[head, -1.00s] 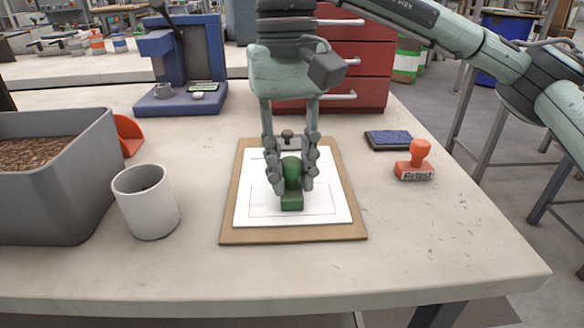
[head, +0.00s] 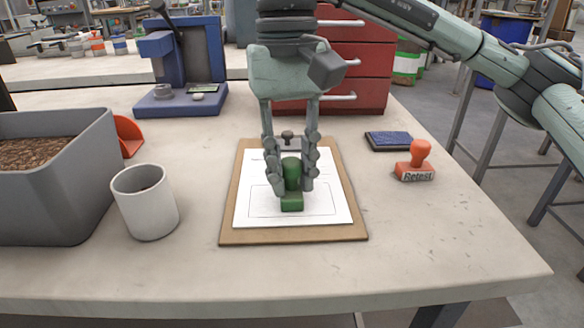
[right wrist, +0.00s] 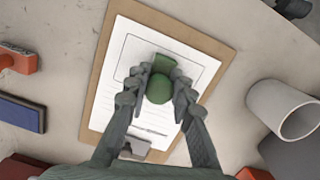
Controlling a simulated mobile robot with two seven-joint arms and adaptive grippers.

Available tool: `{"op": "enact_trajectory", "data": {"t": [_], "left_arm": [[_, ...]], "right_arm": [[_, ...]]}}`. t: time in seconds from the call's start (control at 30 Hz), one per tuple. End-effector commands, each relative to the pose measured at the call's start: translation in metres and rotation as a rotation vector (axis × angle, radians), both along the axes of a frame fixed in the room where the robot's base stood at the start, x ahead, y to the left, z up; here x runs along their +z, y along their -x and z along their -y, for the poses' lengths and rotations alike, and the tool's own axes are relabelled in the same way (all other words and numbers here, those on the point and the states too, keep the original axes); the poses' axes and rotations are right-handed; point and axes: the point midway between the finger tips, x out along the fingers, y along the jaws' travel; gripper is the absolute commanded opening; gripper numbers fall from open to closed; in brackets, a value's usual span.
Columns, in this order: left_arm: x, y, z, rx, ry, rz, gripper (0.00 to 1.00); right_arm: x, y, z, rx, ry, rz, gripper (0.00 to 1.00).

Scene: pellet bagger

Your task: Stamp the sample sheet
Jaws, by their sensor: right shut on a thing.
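A white sample sheet (head: 330,210) lies on a brown clipboard (head: 228,228) in the middle of the table. My right gripper (head: 292,180) is shut on a green stamp (head: 291,201). The stamp is upright over the printed box on the sheet, at or very near the paper; I cannot tell if it touches. In the right wrist view the green stamp (right wrist: 160,86) sits between the fingers over the box outline. The paper under the stamp is hidden. An orange stamp marked "Retest" (head: 416,162) and a dark blue ink pad (head: 388,140) stand to the right. My left gripper is not in view.
A light grey cup (head: 146,205) and a grey bin of brown pellets (head: 75,190) stand at left, with an orange scoop (head: 128,136) behind. A blue press (head: 185,70) and red drawers (head: 355,60) stand at the back. The table's front right is clear.

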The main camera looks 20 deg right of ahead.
Motion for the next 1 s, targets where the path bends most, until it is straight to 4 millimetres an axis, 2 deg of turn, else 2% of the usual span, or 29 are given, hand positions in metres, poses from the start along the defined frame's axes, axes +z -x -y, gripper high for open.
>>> {"op": "enact_trajectory", "data": {"t": [0.23, 0.77, 1.0], "left_arm": [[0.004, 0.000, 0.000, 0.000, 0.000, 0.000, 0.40], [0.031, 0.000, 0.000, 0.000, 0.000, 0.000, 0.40], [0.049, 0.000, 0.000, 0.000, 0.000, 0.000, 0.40]], "right_arm": [[0.004, 0.001, 0.000, 0.001, 0.002, -0.005, 0.00], [0.050, 0.000, 0.000, 0.001, 0.000, -0.001, 0.00], [0.069, 0.000, 0.000, 0.000, 0.001, 0.000, 0.00]]}}
